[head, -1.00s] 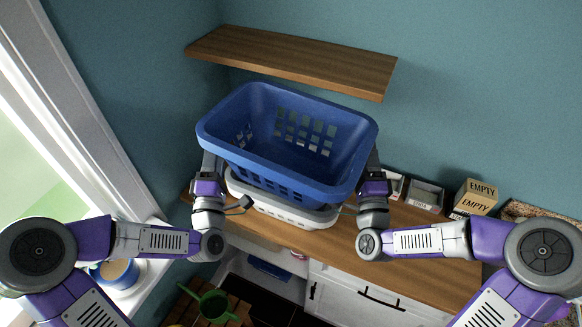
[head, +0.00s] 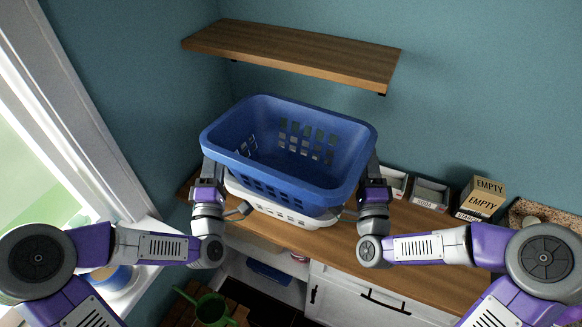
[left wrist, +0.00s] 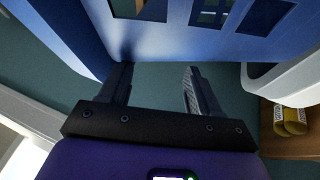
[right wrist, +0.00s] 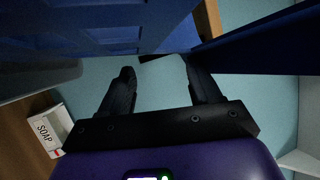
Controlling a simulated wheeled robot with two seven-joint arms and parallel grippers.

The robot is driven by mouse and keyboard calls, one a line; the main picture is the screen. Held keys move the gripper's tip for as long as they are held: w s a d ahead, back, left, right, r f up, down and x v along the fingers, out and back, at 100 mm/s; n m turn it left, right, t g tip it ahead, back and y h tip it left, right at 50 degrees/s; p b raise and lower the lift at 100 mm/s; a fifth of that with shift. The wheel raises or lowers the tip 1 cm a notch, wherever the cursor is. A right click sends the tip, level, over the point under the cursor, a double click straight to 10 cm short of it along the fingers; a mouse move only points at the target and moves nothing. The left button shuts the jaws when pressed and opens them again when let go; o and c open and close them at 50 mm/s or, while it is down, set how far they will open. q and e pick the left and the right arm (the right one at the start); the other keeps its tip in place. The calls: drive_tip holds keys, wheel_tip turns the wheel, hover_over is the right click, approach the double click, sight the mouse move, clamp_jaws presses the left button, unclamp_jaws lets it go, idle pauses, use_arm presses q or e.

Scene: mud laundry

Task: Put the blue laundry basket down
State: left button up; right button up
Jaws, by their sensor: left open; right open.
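The blue laundry basket (head: 285,183) is upright and empty in the head view. It sits on or partly in a white basket (head: 268,204) on the wooden counter; the exact contact between them is hidden. My left gripper (head: 212,168) is at the blue basket's left end, its fingers open (left wrist: 155,75) just below the basket's blue wall (left wrist: 205,35). My right gripper (head: 374,170) is at the right end, its fingers open (right wrist: 158,75), with blue basket parts (right wrist: 90,35) close above. Neither gripper visibly pinches the basket.
The wooden counter (head: 410,240) has small boxes (head: 430,193) and boxes marked EMPTY (head: 482,198) to the right. A wooden shelf (head: 300,55) hangs on the wall above and behind the basket. A window is at left. A green watering can (head: 210,308) stands below.

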use_arm(q)
drive_tip(key=shift+s+a+f+t+h+b, duration=0.1)
drive_tip(key=shift+a+f+t+h+b, duration=0.25)
drive_tip(key=shift+a+f+b, duration=0.3)
drive_tip(key=o, duration=0.5)
drive_tip(key=shift+a+r, duration=0.15)
drive_tip(key=shift+a, duration=0.05)
use_arm(e)
drive_tip(key=shift+d+f+y, duration=0.45)
drive_tip(key=shift+d+y, duration=0.05)
drive_tip(key=shift+y, duration=0.1)
drive_tip(key=o, duration=0.5)
drive_tip(key=shift+c, duration=0.2)
